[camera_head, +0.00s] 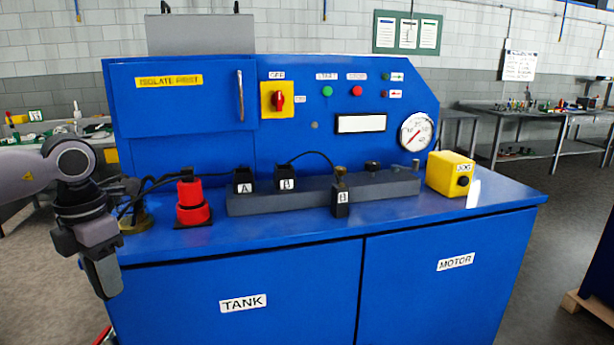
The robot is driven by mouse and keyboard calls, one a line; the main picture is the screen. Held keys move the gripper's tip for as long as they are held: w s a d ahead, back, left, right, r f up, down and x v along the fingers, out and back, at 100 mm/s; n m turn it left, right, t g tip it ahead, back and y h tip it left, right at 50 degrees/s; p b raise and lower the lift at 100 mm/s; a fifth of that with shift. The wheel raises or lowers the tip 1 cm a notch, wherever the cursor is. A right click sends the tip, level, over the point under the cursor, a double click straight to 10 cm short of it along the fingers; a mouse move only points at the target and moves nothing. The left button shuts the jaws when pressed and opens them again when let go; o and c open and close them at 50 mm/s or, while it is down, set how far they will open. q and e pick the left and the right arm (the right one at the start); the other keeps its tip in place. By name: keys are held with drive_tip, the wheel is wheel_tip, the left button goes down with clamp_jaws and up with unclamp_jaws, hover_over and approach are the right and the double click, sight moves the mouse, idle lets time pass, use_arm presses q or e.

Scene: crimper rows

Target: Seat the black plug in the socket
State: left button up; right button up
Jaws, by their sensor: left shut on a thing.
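My left gripper (103,278) hangs at the far left, in front of the blue cabinet's left edge, pointing down. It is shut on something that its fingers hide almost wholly. Black cable (126,209) loops close behind it, running toward a black block marked A (243,182); I cannot clearly see the cable's end. A black block marked B (286,184) has a cable arching right to a black plug marked B (340,205), upright at the front of the grey manifold (258,205). I cannot tell for certain which opening is the socket. My right gripper is out of view.
A red cylindrical fitting (193,210) stands on the blue bench top (300,228) between my left gripper and the manifold. A yellow box (450,174) stands at the right. The panel (215,140) rises behind. The front strip of the top is clear.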

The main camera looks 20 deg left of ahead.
use_arm(q)
drive_tip(key=w+d+f+m, duration=0.5)
drive_tip(key=d+f+m, duration=0.55)
drive_tip(key=m, duration=0.65)
drive_tip(key=w+d+m, duration=0.4)
drive_tip(key=d+m, duration=1.2)
drive_tip(key=m, duration=0.2)
drive_tip(key=shift+w+d+f, duration=0.15)
drive_tip(key=shift+d+f, duration=0.2)
drive_tip(key=shift+f, duration=0.05)
